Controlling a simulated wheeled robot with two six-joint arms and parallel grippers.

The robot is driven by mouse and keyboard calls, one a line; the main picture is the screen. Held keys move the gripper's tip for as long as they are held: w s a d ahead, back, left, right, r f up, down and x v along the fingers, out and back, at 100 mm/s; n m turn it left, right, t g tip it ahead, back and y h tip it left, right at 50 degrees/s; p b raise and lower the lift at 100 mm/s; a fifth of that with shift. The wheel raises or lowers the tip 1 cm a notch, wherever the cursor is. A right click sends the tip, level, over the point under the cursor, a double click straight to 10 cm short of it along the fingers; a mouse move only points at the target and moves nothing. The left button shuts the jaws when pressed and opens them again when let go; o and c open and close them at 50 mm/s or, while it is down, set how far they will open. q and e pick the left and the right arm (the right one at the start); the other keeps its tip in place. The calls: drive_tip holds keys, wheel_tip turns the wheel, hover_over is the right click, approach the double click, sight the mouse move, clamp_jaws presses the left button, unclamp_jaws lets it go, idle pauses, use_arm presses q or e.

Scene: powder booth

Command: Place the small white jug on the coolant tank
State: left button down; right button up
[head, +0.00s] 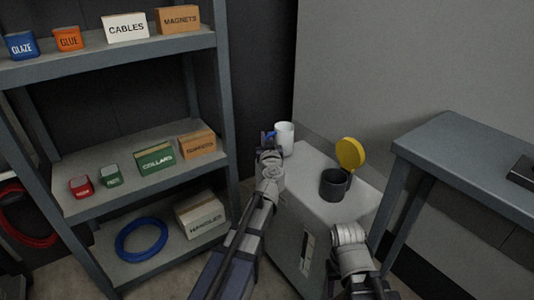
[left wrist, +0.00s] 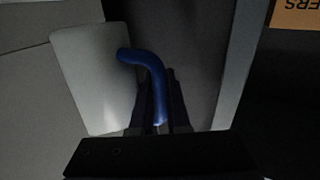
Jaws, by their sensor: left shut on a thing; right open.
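The small white jug (head: 285,138) stands out at the far end of the coolant tank (head: 309,184), with its blue handle to the left. My left gripper (head: 268,142) is shut on that handle. In the left wrist view, the jug's pale side (left wrist: 92,82) fills the left, and the curved blue handle (left wrist: 154,76) runs down between the dark fingers (left wrist: 160,110). I cannot tell whether the jug's base touches the tank top. My right arm shows at the near right of the tank, but its fingers are not visible.
A dark filler neck (head: 334,187) with a raised yellow cap (head: 350,153) is on the tank top. A grey shelf unit (head: 150,133) with boxes and a blue coil (head: 141,240) stands left. A grey table (head: 465,150) stands right. Some bare tank top lies between jug and filler.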

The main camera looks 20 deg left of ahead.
use_arm(q)
drive_tip(key=shift+f+b, duration=1.8)
drive_tip(key=shift+f, duration=0.2)
drive_tip(key=c, duration=0.9)
unclamp_jaws()
drive_tip(key=shift+r, duration=0.15)
drive_tip(key=shift+s+d+r, duration=0.1)
drive_tip(key=shift+s, duration=0.1)
drive_tip(key=v, duration=1.1)
drive_tip(key=shift+s, duration=0.25)
drive_tip(key=shift+d, duration=0.1)
